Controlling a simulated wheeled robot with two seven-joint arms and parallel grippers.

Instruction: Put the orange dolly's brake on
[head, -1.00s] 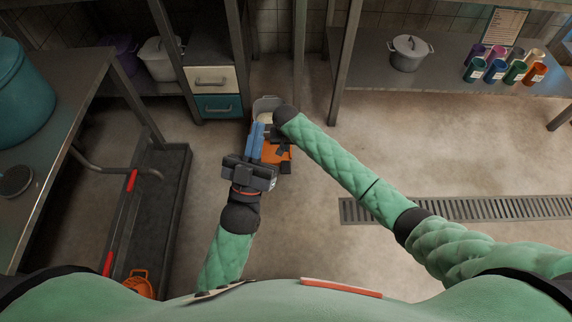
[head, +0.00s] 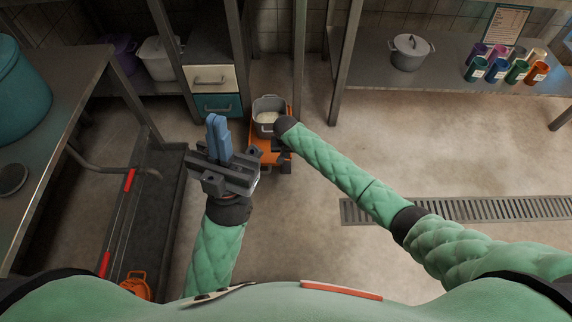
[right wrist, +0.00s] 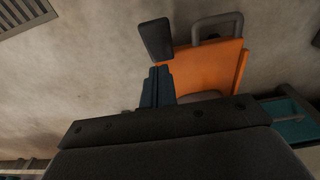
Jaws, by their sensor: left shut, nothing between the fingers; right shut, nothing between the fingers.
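The orange dolly (head: 262,158) stands on the floor near the drawer unit, with a grey pot (head: 268,104) of pale contents on it. In the right wrist view the dolly's orange deck (right wrist: 212,66) has a grey loop handle (right wrist: 217,22) and a dark flat pedal-like piece (right wrist: 156,40) at its edge. My right gripper (right wrist: 160,70) is shut and empty, its blue fingertips close to that dark piece; I cannot tell if they touch. In the head view my right wrist hides much of that gripper. My left gripper (head: 214,120) is shut and empty, left of the dolly.
A drawer unit (head: 217,90) is behind the dolly. A steel table (head: 60,110) and a dark low platform (head: 150,215) are at left. A steel shelf post (head: 300,80) stands right of the pot. The floor (head: 300,230) in front is clear.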

